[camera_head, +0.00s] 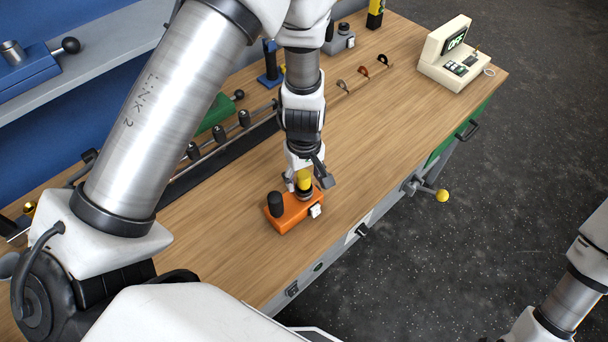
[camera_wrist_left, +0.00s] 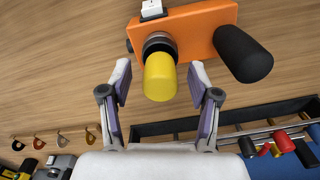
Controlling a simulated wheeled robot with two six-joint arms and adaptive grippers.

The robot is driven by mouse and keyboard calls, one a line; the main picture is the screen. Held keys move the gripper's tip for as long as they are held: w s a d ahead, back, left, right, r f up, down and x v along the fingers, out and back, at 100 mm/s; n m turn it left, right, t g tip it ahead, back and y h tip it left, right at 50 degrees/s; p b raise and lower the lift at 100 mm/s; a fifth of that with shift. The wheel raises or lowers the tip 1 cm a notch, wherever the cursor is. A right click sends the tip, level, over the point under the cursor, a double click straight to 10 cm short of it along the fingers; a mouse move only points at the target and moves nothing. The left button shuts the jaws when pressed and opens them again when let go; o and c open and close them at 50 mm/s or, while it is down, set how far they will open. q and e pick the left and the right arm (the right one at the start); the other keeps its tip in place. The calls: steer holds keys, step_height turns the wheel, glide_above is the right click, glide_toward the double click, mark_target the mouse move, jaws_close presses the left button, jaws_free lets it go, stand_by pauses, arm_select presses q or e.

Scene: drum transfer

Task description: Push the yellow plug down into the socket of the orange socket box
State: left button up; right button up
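The orange socket box (camera_head: 288,222) rests on the wooden bench near its front edge, and it also shows at the top of the left wrist view (camera_wrist_left: 199,33). The yellow plug (camera_head: 304,182) stands upright at the box's dark round socket (camera_wrist_left: 160,42); how deep it sits I cannot tell. In the left wrist view the plug (camera_wrist_left: 160,77) shows between the fingers of my left gripper (camera_wrist_left: 160,72). The fingers are open, with a gap on each side of the plug. My left gripper (camera_head: 305,178) points down over the box. My right gripper is outside the view.
The box carries a black cylinder (camera_head: 275,204) and a white switch (camera_head: 316,211). Behind lies a dark rail with metal posts (camera_head: 219,133). Small hooks (camera_head: 363,71) and a cream display unit (camera_head: 449,54) stand farther back. Bench right of the box is clear.

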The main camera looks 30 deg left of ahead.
arm_select(q)
steer(key=shift+r, duration=0.1)
step_height(320, 180, up, 12)
stand_by(0.4)
stand_by(0.4)
